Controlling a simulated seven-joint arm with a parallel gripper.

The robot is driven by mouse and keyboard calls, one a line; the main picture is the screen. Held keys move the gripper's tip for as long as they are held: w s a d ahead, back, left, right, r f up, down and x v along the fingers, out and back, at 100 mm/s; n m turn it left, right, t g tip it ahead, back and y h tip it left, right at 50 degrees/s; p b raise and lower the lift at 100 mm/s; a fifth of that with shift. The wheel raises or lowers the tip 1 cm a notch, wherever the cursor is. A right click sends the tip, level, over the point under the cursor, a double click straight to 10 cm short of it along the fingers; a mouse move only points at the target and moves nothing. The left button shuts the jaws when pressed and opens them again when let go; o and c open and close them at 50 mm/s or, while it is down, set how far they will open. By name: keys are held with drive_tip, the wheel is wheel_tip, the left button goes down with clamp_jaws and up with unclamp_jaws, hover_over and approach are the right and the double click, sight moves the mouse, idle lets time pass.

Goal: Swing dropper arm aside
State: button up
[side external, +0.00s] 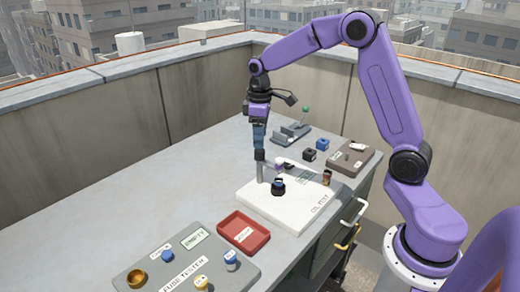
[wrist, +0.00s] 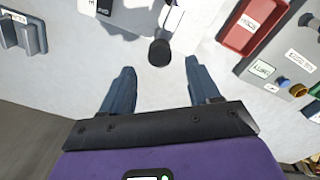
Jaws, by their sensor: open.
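In the wrist view my two blue fingers (wrist: 159,68) are spread apart. A round black knob (wrist: 159,52) shows just ahead of the gap between them, and a pale arm (wrist: 174,17) runs from it toward the top edge. This looks like the dropper arm; I cannot tell whether a finger touches it. In the side view a grey upright post (side external: 260,172) stands under my gripper. A dark cup with a blue top (side external: 278,186) sits on the board beside the post.
A red tray (side external: 263,239) and the grey fuse tester (side external: 172,276) with several coloured caps lie in front. A grey lever unit with a green knob (side external: 290,132), small dark blocks (side external: 309,154) and a brown-grey box (side external: 340,158) stand behind. The left bench surface is clear.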

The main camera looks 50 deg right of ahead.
drive_tip(key=shift+f, duration=2.7)
drive_tip(key=shift+c, duration=0.2)
clamp_jaws()
